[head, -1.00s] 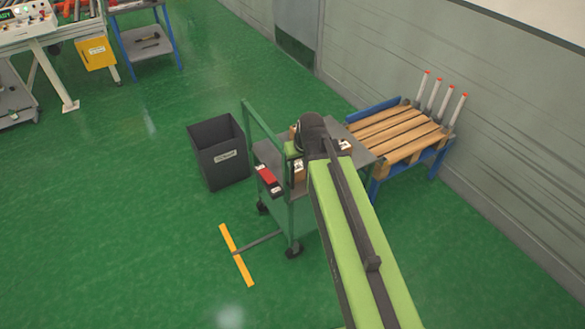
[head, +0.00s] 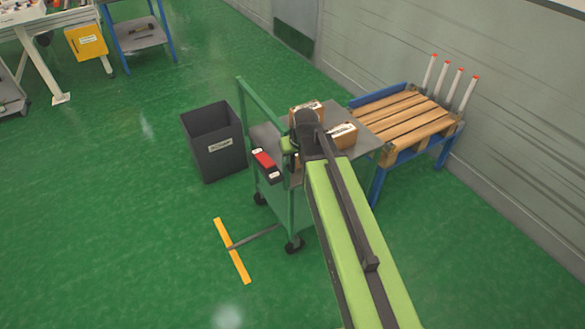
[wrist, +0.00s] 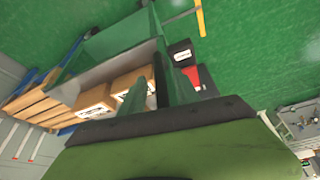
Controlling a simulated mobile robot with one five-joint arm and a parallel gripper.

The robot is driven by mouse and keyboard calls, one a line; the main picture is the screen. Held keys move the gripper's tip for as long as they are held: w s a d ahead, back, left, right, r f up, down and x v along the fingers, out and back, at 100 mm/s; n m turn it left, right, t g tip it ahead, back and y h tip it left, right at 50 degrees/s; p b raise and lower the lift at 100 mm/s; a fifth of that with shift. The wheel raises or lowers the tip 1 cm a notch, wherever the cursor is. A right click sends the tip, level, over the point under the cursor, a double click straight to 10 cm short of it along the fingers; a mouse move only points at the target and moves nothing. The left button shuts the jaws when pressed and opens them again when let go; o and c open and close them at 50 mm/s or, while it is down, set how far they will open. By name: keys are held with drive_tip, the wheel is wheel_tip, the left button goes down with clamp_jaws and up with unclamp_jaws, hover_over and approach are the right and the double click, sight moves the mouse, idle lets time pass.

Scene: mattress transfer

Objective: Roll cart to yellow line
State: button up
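The cart is green with a grey top (head: 362,138) and dark wheels, standing right of the yellow line (head: 232,250) on the floor. Brown boxes (head: 342,135) sit on its top; boxes also show in the wrist view (wrist: 95,100). A red and black item (head: 266,163) is at its handle side. My gripper (head: 292,145) is at the near end of the cart's green handle rail (head: 262,102). In the wrist view the gripper (wrist: 148,95) is close beside green cart bars. Whether it is closed around a bar is unclear.
A dark grey bin (head: 215,142) stands left of the cart. A wooden pallet on a blue frame (head: 405,125) stands close at its right, near the wall. A grey bar (head: 255,237) lies between the yellow line and cart. Floor at the left is clear.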

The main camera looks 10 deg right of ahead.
drive_tip(key=b+x, duration=0.1)
drive_tip(key=x, duration=0.1)
drive_tip(key=shift+w+f, duration=0.1)
drive_tip(key=shift+f, duration=0.3)
drive_tip(key=shift+r, duration=0.15)
drive_tip(key=shift+a, duration=0.1)
clamp_jaws()
idle(0.8)
